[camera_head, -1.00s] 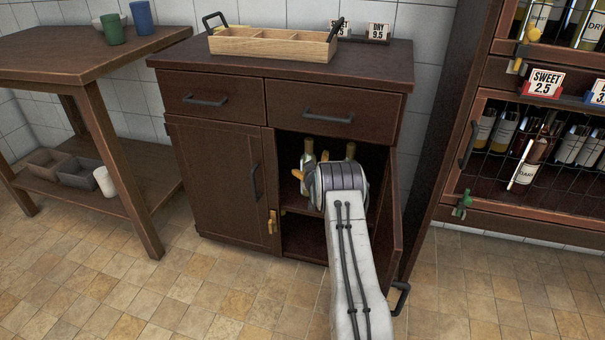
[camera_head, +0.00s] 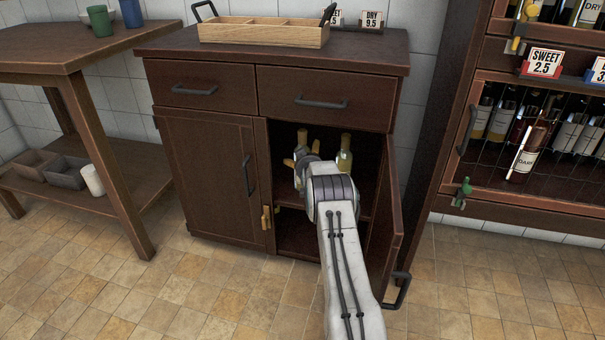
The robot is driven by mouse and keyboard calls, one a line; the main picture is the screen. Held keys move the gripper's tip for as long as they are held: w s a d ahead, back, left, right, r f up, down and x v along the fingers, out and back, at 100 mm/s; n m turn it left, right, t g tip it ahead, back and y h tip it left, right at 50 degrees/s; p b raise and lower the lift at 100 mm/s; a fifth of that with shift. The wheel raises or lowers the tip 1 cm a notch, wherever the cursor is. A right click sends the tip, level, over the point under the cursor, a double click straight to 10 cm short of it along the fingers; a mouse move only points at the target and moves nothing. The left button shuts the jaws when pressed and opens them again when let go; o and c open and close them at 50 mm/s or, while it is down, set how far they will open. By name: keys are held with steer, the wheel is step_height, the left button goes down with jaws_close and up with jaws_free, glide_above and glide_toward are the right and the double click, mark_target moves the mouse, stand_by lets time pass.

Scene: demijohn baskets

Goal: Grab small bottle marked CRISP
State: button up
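Two small bottles stand on the shelf inside the open right side of the dark cabinet. The right bottle (camera_head: 345,155) has a yellowish top and a pale body. The left bottle (camera_head: 302,140) shows mainly its neck, beside my gripper. No label reading CRISP can be read on either. My gripper (camera_head: 294,160) reaches into the cabinet opening, its orange-tipped part close to the left bottle. My own arm hides most of the gripper, so I cannot tell whether it touches or holds that bottle.
The cabinet's right door (camera_head: 387,225) stands open beside my arm; the left door (camera_head: 212,175) is shut. A wooden tray (camera_head: 262,33) sits on top. A side table (camera_head: 75,50) is at left. A wine rack (camera_head: 520,205) stands at right. The floor in front is clear.

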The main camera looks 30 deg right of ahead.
steer(key=shift+w+d+f+b, duration=0.35)
steer(key=shift+w+b, duration=0.2)
steer(key=shift+b, duration=0.3)
steer(key=shift+c, duration=0.5)
steer(key=c, duration=1)
steer(key=shift+w+r, duration=0.1)
steer(key=shift+r, duration=0.15)
steer(key=shift+c, duration=0.6)
steer(key=shift+r, duration=0.15)
